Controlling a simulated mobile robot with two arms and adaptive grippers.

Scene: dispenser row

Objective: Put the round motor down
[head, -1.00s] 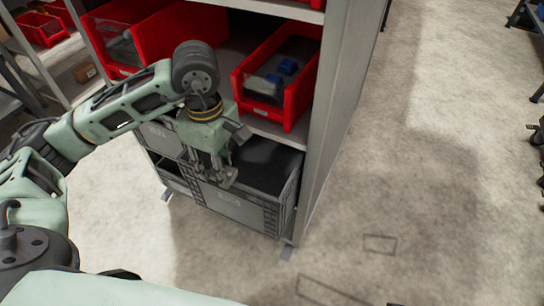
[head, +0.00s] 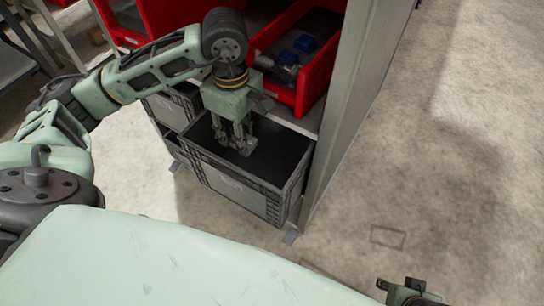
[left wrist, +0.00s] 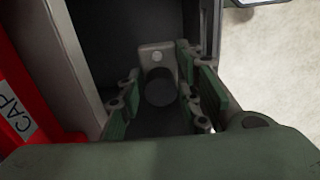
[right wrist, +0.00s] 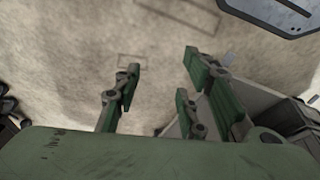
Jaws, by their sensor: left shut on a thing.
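The round motor (left wrist: 160,90) is a dark cylinder with a pale end plate, seen in the left wrist view between the green-padded fingers. My left gripper (head: 240,143) is shut on it. In the head view this gripper points down over the dark inside of the grey crate (head: 232,188), near its front wall. I cannot tell whether the motor touches the crate floor. My right gripper shows in part at the lower right of the head view (head: 412,293). In the right wrist view it is open and empty (right wrist: 160,80) above the floor.
The crate is below a red bin (head: 313,82) that holds blue and grey parts on the shelf above. The shelf's grey side panel (head: 365,110) stands right of the crate. A second grey crate (head: 172,105) is to the left. The floor at right is clear.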

